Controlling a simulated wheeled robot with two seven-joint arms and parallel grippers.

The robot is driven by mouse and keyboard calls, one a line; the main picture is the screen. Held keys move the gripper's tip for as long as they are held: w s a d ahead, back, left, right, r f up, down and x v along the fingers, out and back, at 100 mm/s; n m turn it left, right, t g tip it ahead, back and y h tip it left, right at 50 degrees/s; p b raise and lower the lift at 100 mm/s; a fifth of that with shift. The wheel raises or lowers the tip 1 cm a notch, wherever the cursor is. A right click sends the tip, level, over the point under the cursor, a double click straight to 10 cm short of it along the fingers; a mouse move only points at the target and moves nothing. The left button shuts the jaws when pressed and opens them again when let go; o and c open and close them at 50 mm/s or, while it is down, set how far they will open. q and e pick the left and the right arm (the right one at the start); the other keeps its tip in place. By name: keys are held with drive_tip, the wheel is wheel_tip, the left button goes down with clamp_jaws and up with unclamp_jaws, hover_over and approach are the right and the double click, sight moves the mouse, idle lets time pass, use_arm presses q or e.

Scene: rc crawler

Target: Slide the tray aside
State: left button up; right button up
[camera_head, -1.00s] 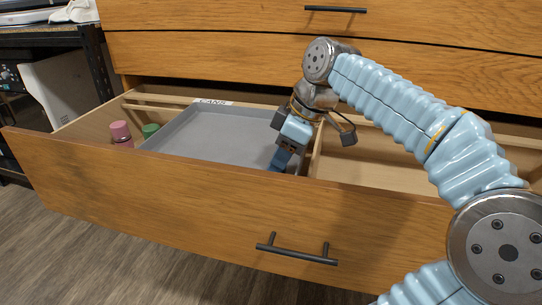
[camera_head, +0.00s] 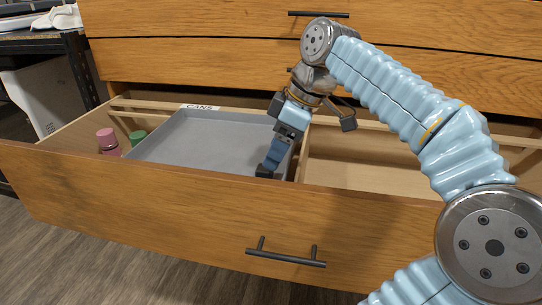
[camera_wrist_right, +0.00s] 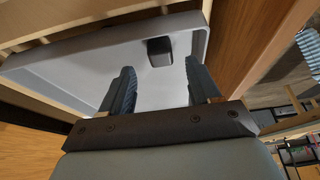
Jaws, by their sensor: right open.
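The grey tray (camera_head: 185,150) sits in the left part of the open wooden drawer, below a "CANS" label (camera_head: 200,107). My right gripper (camera_head: 268,165) is over the tray's right end, close to its right wall, with the fingers pointing down. In the right wrist view my right gripper (camera_wrist_right: 160,85) is open, its two dark ribbed fingers apart over the tray (camera_wrist_right: 85,65). I cannot tell whether they touch it. A small dark block (camera_wrist_right: 160,52) shows against the tray between the fingers; I cannot tell what it is. My left gripper is out of view.
A pink-topped can (camera_head: 107,138) and a green-topped one (camera_head: 138,137) stand left of the tray. The drawer section (camera_head: 360,172) right of the tray looks empty. The drawer front (camera_head: 150,200) with its handle (camera_head: 286,256) stands nearest me.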

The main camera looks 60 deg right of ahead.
drive_tip(key=p+v, duration=0.2)
drive_tip(key=v, duration=0.7)
drive_tip(key=shift+r, duration=0.35)
drive_tip(key=shift+s, duration=0.1)
